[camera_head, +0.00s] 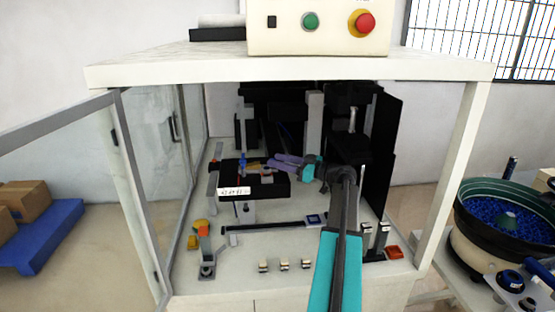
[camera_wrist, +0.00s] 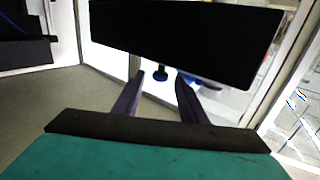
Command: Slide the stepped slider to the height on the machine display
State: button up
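A black block (camera_head: 270,189) with a white label (camera_head: 234,191) of small dark characters sits inside the machine enclosure; I cannot tell for sure that it is the stepped slider. My gripper (camera_head: 270,161) is behind the block's right part, its purple fingers pointing left. In the wrist view its fingers (camera_wrist: 161,75) are apart, with no object clearly held between them. A large black panel (camera_wrist: 185,40) is close ahead and above the fingertips. A small blue-ended part (camera_wrist: 160,75) shows in the gap. A small blue screen (camera_head: 315,219) lies on the machine floor; its reading is too small to tell.
Clear side panels (camera_head: 150,150) and a white post (camera_head: 455,160) bound the enclosure. A dark rail (camera_head: 270,227) and several small posts stand on its floor. Above are a green button (camera_head: 310,20) and a red button (camera_head: 362,22). A bowl feeder (camera_head: 505,222) stands right.

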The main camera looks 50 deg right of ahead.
aim_at(258, 171)
jog(key=shift+w+a, duration=0.15)
jog(key=shift+w, duration=0.35)
grip_shut()
jog(key=shift+w+a+f+b, duration=0.15)
jog(key=shift+w+a+b, duration=0.15)
jog(key=shift+b, duration=0.35)
jog(key=shift+w+a+b, duration=0.5)
jog(key=shift+a+b, duration=0.2)
jog(key=shift+b, duration=0.25)
